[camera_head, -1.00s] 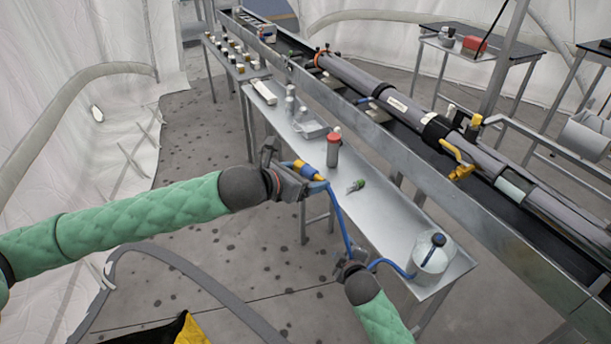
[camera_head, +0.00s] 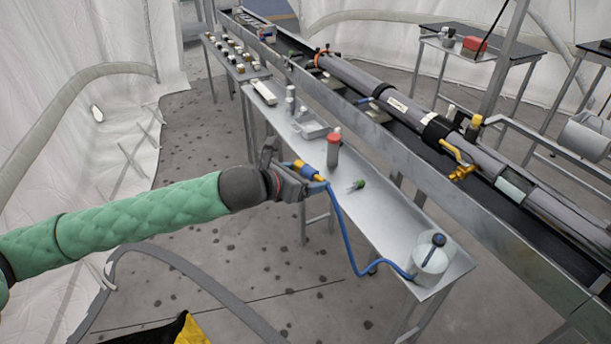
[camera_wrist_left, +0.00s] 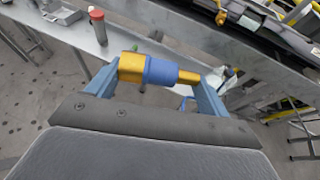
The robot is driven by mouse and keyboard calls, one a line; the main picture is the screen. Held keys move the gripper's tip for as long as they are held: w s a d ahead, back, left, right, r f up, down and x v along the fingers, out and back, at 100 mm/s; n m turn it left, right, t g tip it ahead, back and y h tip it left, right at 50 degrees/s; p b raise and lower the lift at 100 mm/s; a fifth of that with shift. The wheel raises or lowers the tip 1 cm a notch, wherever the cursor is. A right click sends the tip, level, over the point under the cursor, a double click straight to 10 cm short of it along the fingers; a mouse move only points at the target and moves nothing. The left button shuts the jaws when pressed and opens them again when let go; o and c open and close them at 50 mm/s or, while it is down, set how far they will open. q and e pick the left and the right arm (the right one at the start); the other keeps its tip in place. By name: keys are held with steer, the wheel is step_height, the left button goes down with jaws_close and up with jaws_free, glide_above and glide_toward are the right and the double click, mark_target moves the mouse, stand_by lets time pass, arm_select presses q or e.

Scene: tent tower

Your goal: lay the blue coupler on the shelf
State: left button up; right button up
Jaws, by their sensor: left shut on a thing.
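The blue coupler (camera_wrist_left: 160,71) has a blue middle and yellow-gold ends. My left gripper (camera_head: 309,173) is shut on it, and in the left wrist view the coupler lies crosswise between the two blue fingers. In the head view the coupler (camera_head: 313,174) is held at the near edge of the metal shelf (camera_head: 390,215). A blue hose (camera_head: 346,240) hangs from near the gripper down to a clear round container (camera_head: 432,258) on the shelf's near end. Whether the hose joins the coupler is hidden. My right gripper is out of view.
A red-capped grey bottle (camera_head: 333,150), a small green-tipped item (camera_head: 357,185) and a grey tray (camera_head: 310,126) stand on the shelf. Bare shelf lies between the green-tipped item and the clear container. A long trough with a grey pipe (camera_head: 400,105) runs behind.

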mark_target(298, 165)
arm_select(q)
steer(key=shift+w+a+f, duration=0.1)
steer(key=shift+a+f, duration=0.05)
steer(key=shift+w+a+r+n+t+y, duration=0.7)
steer(key=shift+w+a+r+n, duration=0.15)
steer(key=shift+w+r, duration=0.15)
steer(key=w+a+r+n+t+y, duration=0.25)
steer(key=w+a+r, duration=0.2)
steer(key=r, duration=0.45)
steer(key=a+n+y, duration=0.3)
steer(key=a+y, duration=0.1)
steer(key=a, duration=0.5)
steer(key=s+a+f+n+y, duration=0.1)
steer(key=s+a+f, duration=0.2)
steer(key=f, duration=0.6)
steer(key=s+a+f+n, duration=0.1)
steer(key=s+a+f, duration=0.3)
steer(key=f, duration=0.5)
steer(key=s+a+f+n+t+y, duration=0.1)
steer(key=s+a+f, duration=0.2)
steer(key=f, duration=0.6)
steer(key=shift+s+a+y, duration=0.3)
steer(key=shift+s+y, duration=0.05)
steer(key=shift+s, duration=0.65)
